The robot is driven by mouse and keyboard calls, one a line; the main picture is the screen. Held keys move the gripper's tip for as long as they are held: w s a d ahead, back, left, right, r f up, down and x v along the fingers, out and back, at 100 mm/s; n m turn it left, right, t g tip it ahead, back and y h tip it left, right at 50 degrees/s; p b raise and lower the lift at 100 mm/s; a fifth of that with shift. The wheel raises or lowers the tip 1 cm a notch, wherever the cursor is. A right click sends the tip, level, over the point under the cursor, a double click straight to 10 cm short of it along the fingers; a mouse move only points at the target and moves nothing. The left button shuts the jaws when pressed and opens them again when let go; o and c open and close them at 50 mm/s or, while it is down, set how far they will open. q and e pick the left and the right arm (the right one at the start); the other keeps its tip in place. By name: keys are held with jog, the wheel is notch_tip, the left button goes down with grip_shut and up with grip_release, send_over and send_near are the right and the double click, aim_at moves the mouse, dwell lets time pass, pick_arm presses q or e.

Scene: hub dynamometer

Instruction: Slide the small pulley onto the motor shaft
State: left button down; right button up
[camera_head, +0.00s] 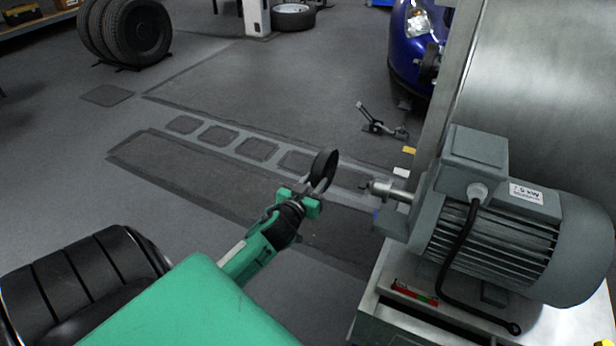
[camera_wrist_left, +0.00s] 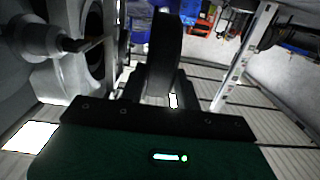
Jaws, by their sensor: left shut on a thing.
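My left gripper (camera_head: 314,190) is shut on the small pulley (camera_head: 325,170), a dark disc held upright at the fingertips. The pulley also shows in the left wrist view (camera_wrist_left: 164,55), edge-on between the fingers. The motor shaft (camera_head: 390,191) is a bright metal stub that sticks out to the left from the grey motor (camera_head: 500,235). The shaft also shows in the left wrist view (camera_wrist_left: 72,44), to the left of the pulley. The pulley is apart from the shaft, with a clear gap between them. My right gripper is not in view.
A blue car (camera_head: 412,45) and tyres (camera_head: 125,30) stand further back.

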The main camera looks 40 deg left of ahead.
pick_arm(q)
jog(key=w+d+b, duration=0.1)
jog(key=d, duration=0.5)
jog(key=shift+w, duration=0.25)
dwell(0.4)
jog(key=shift+d+r, duration=0.15)
dwell(0.5)
jog(key=shift+d, duration=0.2)
dwell(0.4)
jog(key=shift+w+d, duration=0.25)
jog(key=shift+d, duration=0.95)
jog(key=shift+d, duration=0.15)
jog(key=shift+w+d, duration=0.15)
jog(key=shift+d, duration=0.4)
jog(key=shift+w+d, duration=0.15)
jog(key=shift+d, duration=0.4)
jog(key=shift+d, duration=0.1)
jog(key=shift+w+d+b, duration=0.15)
jog(key=shift+d+b, duration=0.05)
jog(key=shift+d, duration=0.4)
jog(key=shift+w+d+b, duration=0.15)
jog(key=shift+d, duration=0.4)
